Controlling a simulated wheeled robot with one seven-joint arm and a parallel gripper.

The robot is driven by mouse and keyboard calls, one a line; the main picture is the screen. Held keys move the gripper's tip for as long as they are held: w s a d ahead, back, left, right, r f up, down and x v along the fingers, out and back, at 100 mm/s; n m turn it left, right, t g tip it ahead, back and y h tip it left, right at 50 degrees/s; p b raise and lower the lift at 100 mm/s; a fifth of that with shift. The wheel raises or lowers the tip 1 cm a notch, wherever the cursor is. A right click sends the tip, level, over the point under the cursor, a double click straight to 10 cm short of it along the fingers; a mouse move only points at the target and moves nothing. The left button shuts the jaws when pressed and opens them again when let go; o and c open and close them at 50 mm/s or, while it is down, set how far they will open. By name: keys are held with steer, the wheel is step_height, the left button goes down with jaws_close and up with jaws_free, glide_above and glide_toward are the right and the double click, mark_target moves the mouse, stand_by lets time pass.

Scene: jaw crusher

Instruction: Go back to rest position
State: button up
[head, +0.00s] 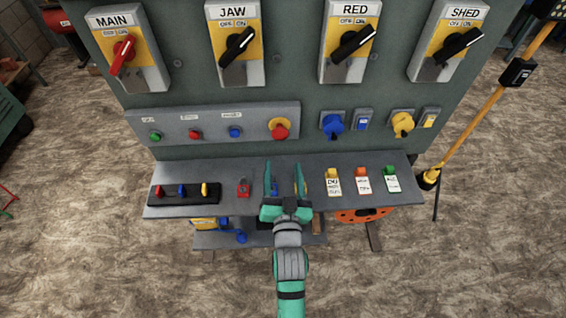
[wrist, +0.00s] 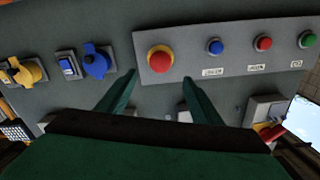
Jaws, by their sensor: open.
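My gripper (head: 284,182) is open in the head view, low in front of the grey control panel (head: 290,80). Its two green fingers are apart with nothing seen between them, and they overlap the panel's shelf (head: 220,172). In the wrist view my gripper (wrist: 158,82) also shows open. The red emergency button (wrist: 160,59) on its yellow collar appears just beyond the fingertips there. The same button (head: 280,128) is above the fingers in the head view. Whether the fingers touch the shelf cannot be told. The gripper hides part of the shelf's middle.
Labelled rotary switches, MAIN (head: 124,52), JAW (head: 238,45), RED (head: 350,43) and SHED (head: 457,44), line the panel top. A black holder (head: 168,197) and tagged padlocks (head: 362,182) sit on the shelf. A yellow pole (head: 480,110) stands right.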

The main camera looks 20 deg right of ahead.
steer(key=shift+a, duration=0.2)
steer(key=shift+s+d, duration=0.1)
steer(key=shift+s, duration=0.05)
steer(key=s+a+f+n+y, duration=0.1)
steer(key=s+a, duration=0.4)
steer(key=s, duration=0.5)
steer(key=s+a+f+n+g+y, duration=0.1)
steer(key=s+a, duration=0.4)
steer(key=s, duration=0.6)
steer(key=s+a+f+n+g+y, duration=0.1)
steer(key=s+a+f+n+y, duration=0.2)
steer(key=s, duration=0.8)
steer(key=shift+a+f+n, duration=0.6)
steer(key=shift+a+f, duration=0.4)
steer(key=shift+a, duration=0.25)
steer(key=shift+w, duration=0.2)
steer(key=shift+s+d, duration=0.1)
steer(key=shift+s, duration=0.1)
